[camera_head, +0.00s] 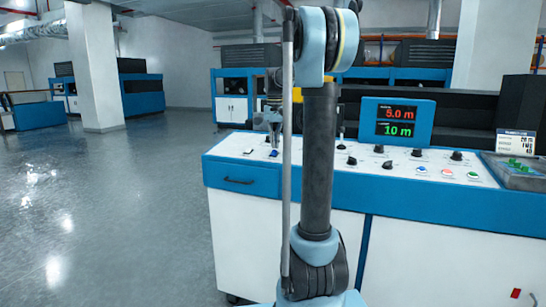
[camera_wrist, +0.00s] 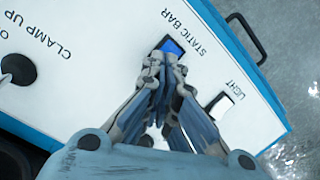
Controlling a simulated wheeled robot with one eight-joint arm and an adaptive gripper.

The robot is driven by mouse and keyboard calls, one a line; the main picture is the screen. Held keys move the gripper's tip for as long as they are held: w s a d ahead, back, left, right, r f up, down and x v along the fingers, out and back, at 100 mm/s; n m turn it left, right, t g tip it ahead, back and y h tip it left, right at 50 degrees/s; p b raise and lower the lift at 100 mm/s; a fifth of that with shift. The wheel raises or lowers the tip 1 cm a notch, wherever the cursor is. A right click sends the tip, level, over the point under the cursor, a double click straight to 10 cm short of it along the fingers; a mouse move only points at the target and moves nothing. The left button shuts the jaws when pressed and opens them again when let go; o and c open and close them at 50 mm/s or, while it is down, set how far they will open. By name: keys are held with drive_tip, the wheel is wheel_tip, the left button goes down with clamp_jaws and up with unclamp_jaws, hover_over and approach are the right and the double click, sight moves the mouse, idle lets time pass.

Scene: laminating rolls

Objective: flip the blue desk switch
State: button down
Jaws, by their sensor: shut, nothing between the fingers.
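The blue desk switch (camera_wrist: 172,46) is a small rocker beside the label STATIC BAR on the white panel. In the wrist view it shows just beyond my fingertips, partly covered by them. In the head view the blue switch (camera_head: 273,154) is at the left part of the desk top. My gripper (camera_wrist: 164,60) is shut and empty, pointing down at the near edge of the switch; I cannot tell whether it touches. In the head view my gripper (camera_head: 274,143) is low over the panel, partly hidden by my arm.
A white LIGHT switch (camera_wrist: 218,105) sits beside my fingers. A black CLAMP UP knob (camera_wrist: 18,69) is at the left. The desk (camera_head: 450,195) carries several knobs and buttons, and a display (camera_head: 397,122) stands on it. Open floor (camera_head: 110,200) lies left of the desk.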

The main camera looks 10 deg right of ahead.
sight(274, 151)
drive_tip(key=shift+f, duration=0.8)
idle(0.5)
drive_tip(key=shift+r, duration=3.55)
drive_tip(key=s+f+t, duration=0.1)
drive_tip(key=s+f, duration=1.3)
drive_tip(key=s, duration=0.4)
drive_tip(key=s+f+t, duration=0.1)
drive_tip(key=s+f, duration=1.3)
drive_tip(key=s, duration=0.5)
drive_tip(key=shift+s+a+f, duration=0.15)
drive_tip(key=shift+s+a, duration=0.15)
